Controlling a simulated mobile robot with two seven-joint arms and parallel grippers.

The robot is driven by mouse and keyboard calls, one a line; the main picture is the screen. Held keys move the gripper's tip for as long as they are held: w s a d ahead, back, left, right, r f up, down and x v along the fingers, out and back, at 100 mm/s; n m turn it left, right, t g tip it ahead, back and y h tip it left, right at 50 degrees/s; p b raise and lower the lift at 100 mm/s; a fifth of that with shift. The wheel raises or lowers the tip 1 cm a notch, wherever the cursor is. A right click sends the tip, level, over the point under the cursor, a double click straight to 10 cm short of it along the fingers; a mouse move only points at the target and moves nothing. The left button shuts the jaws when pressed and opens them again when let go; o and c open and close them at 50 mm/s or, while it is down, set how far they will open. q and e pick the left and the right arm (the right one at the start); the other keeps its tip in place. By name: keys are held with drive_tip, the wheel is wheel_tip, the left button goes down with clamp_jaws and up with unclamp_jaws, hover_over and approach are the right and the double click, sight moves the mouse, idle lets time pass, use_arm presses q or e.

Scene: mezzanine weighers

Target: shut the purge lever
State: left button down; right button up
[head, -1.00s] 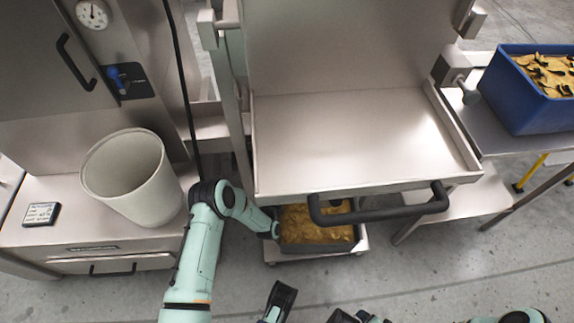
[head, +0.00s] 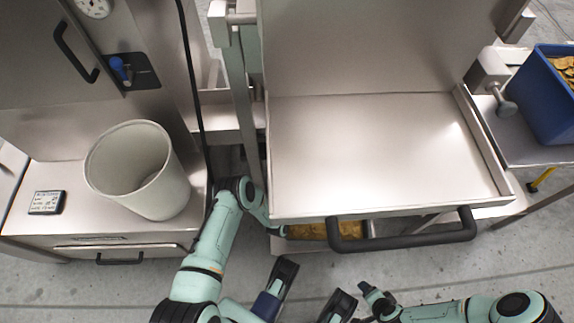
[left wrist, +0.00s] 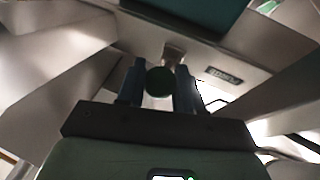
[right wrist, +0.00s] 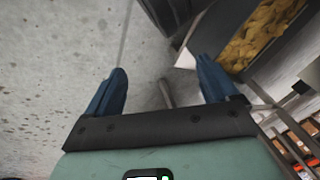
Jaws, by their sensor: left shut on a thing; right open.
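In the left wrist view my left gripper (left wrist: 159,72) is shut on a dark green round knob (left wrist: 160,84), which looks like the end of the purge lever. A short pale stem shows behind it, under a steel housing. In the head view my left arm reaches in beneath the left edge of the big steel tray, and its gripper and the knob are hidden there. My right gripper (head: 314,284) is open and empty in front of the tray, above the floor. It also shows open in the right wrist view (right wrist: 165,82).
The steel tray (head: 380,150) with its black handle (head: 405,240) overhangs a bin of yellow chips (head: 315,231). A white bucket (head: 150,195) and a small display (head: 46,202) stand on the left bench. A blue-handled lever (head: 121,70) is on the left cabinet. A blue crate (head: 545,105) stands right.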

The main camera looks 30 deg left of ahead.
use_arm(q)
drive_tip(key=shift+r, duration=0.15)
drive_tip(key=c, duration=0.8)
unclamp_jaws()
drive_tip(key=shift+w, duration=0.1)
drive_tip(key=shift+p+v, duration=4.7)
drive_tip(key=shift+v, duration=1.35)
use_arm(e)
drive_tip(key=s+a+r+g+y, duration=0.1)
drive_tip(key=s+a+r+g, duration=0.2)
drive_tip(key=s+r, duration=0.7)
drive_tip(key=shift+s+a+n+g+y, duration=0.4)
drive_tip(key=shift+s+a, duration=0.4)
drive_tip(key=shift+a, duration=0.35)
drive_tip(key=shift+r, duration=0.1)
